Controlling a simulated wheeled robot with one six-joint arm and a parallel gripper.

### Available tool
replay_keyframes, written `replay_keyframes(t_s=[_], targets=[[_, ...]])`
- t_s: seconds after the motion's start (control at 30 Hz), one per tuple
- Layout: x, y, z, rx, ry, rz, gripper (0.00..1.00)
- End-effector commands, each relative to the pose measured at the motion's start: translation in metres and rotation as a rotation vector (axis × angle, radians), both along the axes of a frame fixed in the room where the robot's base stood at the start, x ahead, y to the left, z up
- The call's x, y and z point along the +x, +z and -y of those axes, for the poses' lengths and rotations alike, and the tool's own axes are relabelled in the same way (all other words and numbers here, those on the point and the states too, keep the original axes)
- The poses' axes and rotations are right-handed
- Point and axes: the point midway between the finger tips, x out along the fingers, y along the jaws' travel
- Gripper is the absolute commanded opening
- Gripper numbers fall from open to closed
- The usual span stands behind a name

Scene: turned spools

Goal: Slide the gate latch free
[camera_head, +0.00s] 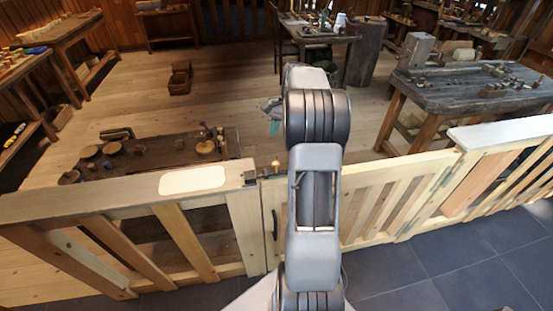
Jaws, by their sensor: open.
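The gate (375,200) is pale slatted wood and stands in line with the fence, looking closed. The latch (265,173) is at the top of the gate's left edge, a small dark metal piece with a knob, beside the left fence post. Whether its bolt bridges the gap is too small to tell. A dark pull handle (275,222) is below it on the gate. My arm rises in front of the gate and hides part of it. My gripper (273,118) shows partly, left of my arm's elbow and beyond the gate; it is open, apart from the latch.
The left fence (120,199) has a pale patch on its top rail; another fence section (500,135) continues right. Behind it are a low dark table (150,155) with turned pieces and a workbench (470,90). The wooden floor (220,80) beyond is mostly clear.

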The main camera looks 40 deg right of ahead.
Motion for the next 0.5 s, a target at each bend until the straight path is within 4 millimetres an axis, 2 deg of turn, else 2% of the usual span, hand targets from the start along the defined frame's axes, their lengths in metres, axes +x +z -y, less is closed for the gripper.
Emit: replay_keyframes(t_s=[0.2,0.5], targets=[[-0.006,-0.039,-0.017,0.001,0.002,-0.003,0.53],[-0.011,-0.077,-0.031,-0.001,0.003,0.001,0.53]])
